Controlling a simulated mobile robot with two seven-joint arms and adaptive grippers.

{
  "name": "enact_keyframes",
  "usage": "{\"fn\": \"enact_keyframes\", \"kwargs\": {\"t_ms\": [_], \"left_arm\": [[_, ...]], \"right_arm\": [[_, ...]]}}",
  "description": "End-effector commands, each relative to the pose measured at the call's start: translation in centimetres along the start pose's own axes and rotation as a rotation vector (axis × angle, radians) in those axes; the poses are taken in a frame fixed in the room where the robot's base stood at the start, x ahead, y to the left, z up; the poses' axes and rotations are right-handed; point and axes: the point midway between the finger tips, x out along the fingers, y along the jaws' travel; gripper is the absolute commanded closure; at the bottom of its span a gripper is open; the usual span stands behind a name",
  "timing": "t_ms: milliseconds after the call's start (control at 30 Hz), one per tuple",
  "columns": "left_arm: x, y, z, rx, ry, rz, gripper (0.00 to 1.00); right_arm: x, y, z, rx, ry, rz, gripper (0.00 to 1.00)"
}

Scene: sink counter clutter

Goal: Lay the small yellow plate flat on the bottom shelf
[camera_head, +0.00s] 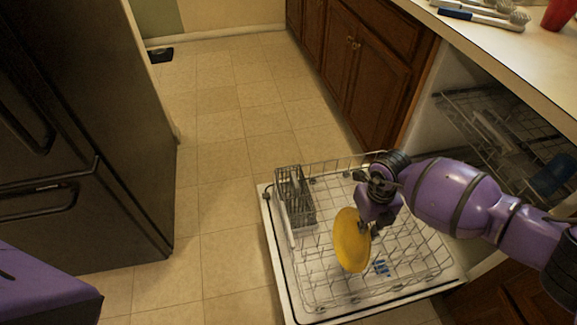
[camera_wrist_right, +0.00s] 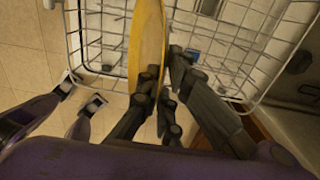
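The small yellow plate (camera_head: 351,240) stands nearly on edge, not flat, over the pulled-out lower dishwasher rack (camera_head: 318,291). My right gripper (camera_head: 365,228) is shut on the plate's edge. In the right wrist view, the dark fingers (camera_wrist_right: 160,95) meet the near end of the plate (camera_wrist_right: 147,42), which shows as a narrow yellow strip among the rack wires (camera_wrist_right: 104,24). I cannot tell whether the plate's lower edge touches the rack. My left gripper is not in the head view.
A grey cutlery basket (camera_head: 296,196) stands at the rack's left side. A small blue item (camera_head: 381,268) shows low in the rack. The upper rack (camera_head: 500,130) sits inside the dishwasher at right. Brushes (camera_head: 480,17) and a red cup (camera_head: 560,14) are on the counter. The floor (camera_head: 225,225) at left is clear.

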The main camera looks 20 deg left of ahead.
Motion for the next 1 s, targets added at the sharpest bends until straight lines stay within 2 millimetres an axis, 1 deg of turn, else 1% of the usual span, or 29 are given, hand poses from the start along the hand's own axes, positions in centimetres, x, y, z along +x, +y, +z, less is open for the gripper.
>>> {"fn": "enact_keyframes", "kwargs": {"t_ms": [33,600,767,1000], "left_arm": [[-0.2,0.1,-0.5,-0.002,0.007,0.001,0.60],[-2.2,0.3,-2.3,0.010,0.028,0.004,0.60],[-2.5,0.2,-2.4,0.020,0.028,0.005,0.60],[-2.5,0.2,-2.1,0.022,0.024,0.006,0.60]], "right_arm": [[-0.7,-0.2,0.1,0.001,-0.002,-0.001,1.00],[-5.0,-1.7,0.1,-0.001,-0.003,-0.001,1.00],[-5.6,-1.9,0.1,-0.001,-0.002,0.000,1.00],[-5.5,-1.9,0.1,-0.001,-0.001,0.000,1.00]]}}
